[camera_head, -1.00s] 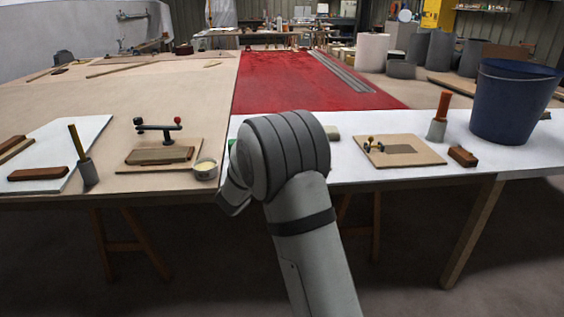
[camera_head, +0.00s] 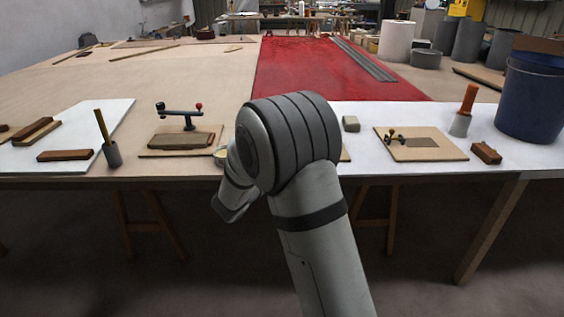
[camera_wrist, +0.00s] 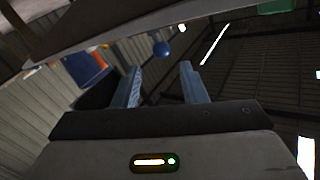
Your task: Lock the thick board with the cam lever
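In the head view my arm hides part of the table.
A small clamp sits on another tan plate (camera_head: 450,152) at right. A blue bucket (camera_head: 535,100) stands far right. The table behind is largely clear.

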